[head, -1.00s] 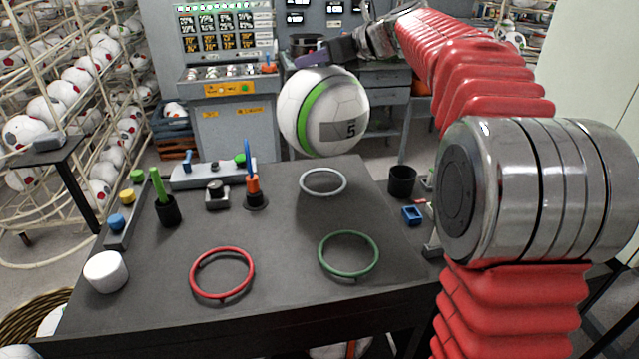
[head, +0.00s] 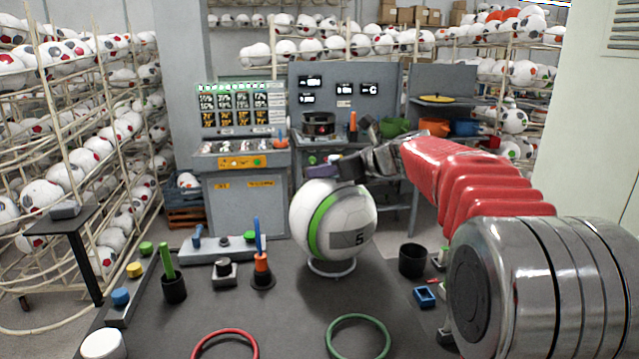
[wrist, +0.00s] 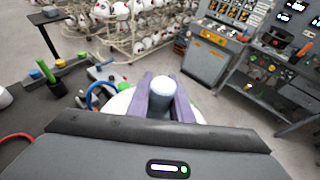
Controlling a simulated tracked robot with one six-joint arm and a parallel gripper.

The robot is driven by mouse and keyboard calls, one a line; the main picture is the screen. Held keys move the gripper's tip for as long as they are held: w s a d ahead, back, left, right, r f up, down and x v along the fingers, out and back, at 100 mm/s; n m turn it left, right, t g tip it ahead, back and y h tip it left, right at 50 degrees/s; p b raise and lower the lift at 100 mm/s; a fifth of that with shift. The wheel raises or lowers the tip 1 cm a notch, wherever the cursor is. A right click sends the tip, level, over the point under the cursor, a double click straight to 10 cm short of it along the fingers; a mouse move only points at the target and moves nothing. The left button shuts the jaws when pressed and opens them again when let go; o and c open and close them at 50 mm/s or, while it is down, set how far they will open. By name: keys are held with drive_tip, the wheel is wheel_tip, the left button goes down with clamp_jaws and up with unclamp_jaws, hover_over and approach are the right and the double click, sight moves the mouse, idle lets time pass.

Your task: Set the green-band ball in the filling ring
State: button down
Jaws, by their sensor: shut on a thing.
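The green-band ball (head: 333,222) is white with a green stripe and a grey patch marked 5. It is directly over the pale grey ring (head: 331,269), whose front rim shows just below it. I cannot tell whether the ball touches the ring. My gripper (head: 348,168) is at the top of the ball. In the wrist view, the purple fingers of my gripper (wrist: 162,88) are closed on a pale round stub, with the white ball (wrist: 118,104) beneath, mostly hidden.
A red ring (head: 225,332) and a green ring (head: 358,320) lie nearer on the dark table. A pen cup (head: 174,288), an orange stand with a blue rod (head: 261,272) and a black cup (head: 412,260) stand around the ball. A console (head: 245,200) is behind.

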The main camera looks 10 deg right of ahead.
drive_tip(key=shift+f, duration=1.6)
drive_tip(key=c, duration=1.6)
unclamp_jaws()
drive_tip(key=shift+f, duration=0.1)
drive_tip(key=shift+s+d+r, duration=0.1)
drive_tip(key=shift+s+r, duration=0.05)
drive_tip(key=shift+r, duration=0.15)
drive_tip(key=v, duration=1.1)
drive_tip(key=shift+s+d, duration=0.2)
drive_tip(key=shift+s, duration=0.05)
